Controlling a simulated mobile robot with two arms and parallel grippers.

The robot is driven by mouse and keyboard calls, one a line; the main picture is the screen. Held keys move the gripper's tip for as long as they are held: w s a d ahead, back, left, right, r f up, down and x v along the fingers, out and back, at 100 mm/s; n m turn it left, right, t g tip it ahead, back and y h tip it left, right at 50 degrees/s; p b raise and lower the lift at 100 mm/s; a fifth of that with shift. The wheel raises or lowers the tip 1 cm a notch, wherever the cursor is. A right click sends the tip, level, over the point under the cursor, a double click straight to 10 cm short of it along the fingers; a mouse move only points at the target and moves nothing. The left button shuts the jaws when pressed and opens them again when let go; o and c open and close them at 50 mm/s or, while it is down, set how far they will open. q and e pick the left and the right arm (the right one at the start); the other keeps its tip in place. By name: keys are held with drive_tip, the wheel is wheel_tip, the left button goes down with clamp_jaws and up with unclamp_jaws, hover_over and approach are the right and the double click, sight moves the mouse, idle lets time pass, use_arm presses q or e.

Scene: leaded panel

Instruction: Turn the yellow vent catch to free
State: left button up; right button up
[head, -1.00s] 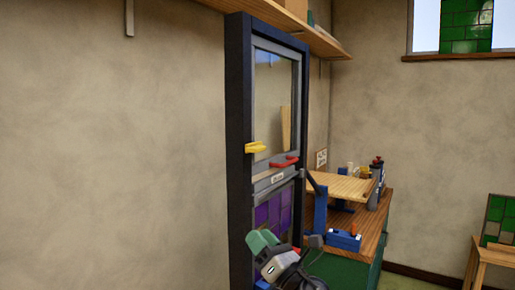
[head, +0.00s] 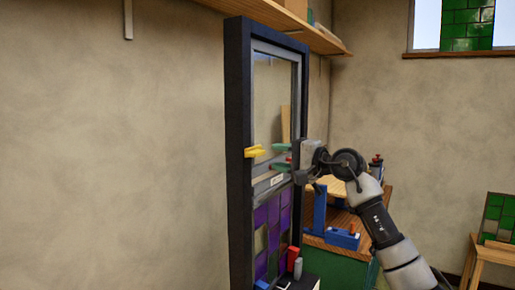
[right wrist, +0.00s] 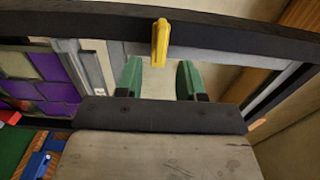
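The yellow vent catch (head: 254,151) sits on the left side of the dark-framed leaded panel (head: 238,120) and sticks out sideways. My right gripper (head: 276,157) is open in front of the panel, to the right of the catch, its green fingertips pointing towards it. In the right wrist view the catch (right wrist: 160,43) lies ahead, lined up with the gap between the two green fingers (right wrist: 158,78). The fingers are apart and nothing is between them; the catch appears just beyond their tips. My left gripper is not in view.
A wooden bench (head: 350,218) with a blue tool (head: 343,240) stands behind my right arm. A shelf (head: 265,14) runs above.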

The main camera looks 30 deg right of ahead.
sight(261, 153)
drive_tip(key=p+x, duration=0.2)
drive_tip(key=x, duration=0.4)
drive_tip(key=shift+s+r+p, duration=0.1)
drive_tip(key=shift+r+p, duration=0.1)
drive_tip(key=shift+p, duration=0.1)
drive_tip(key=shift+w+a+f, duration=0.15)
drive_tip(key=shift+w+a, duration=0.15)
drive_tip(key=shift+w, duration=0.15)
drive_tip(key=c, duration=0.7)
